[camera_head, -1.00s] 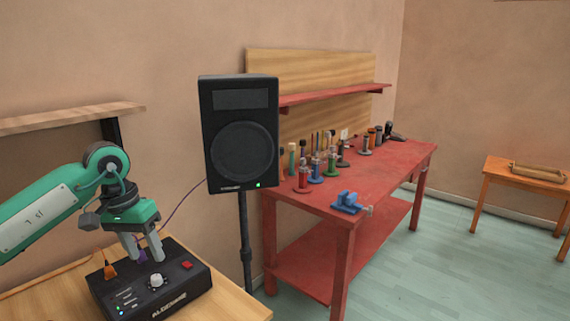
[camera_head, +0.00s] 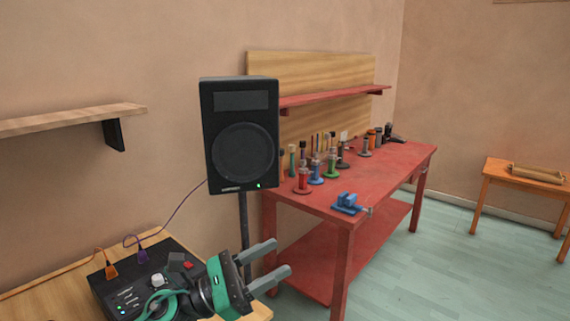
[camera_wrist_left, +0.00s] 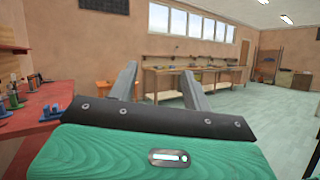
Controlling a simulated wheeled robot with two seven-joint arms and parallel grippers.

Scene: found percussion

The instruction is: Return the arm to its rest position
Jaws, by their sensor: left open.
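My left gripper (camera_head: 268,266) is at the bottom middle of the head view, in front of the right part of the wooden table. Its two grey fingers are apart with nothing between them, and they point right. The left wrist view shows the same open fingers (camera_wrist_left: 158,88) with the room beyond. Part of my green left arm overlaps the black amplifier box (camera_head: 182,262) in the head view. An orange plug (camera_head: 111,271) and a purple plug (camera_head: 142,256) sit at the back of the box, each with a cable. My right gripper is not in view.
A black speaker (camera_head: 240,135) on a stand (camera_head: 245,225) is behind the gripper. A red workbench (camera_head: 385,165) holds several tools and a blue vise (camera_head: 348,203). A wooden shelf (camera_head: 70,119) is on the left wall. Open floor (camera_head: 450,260) lies to the right.

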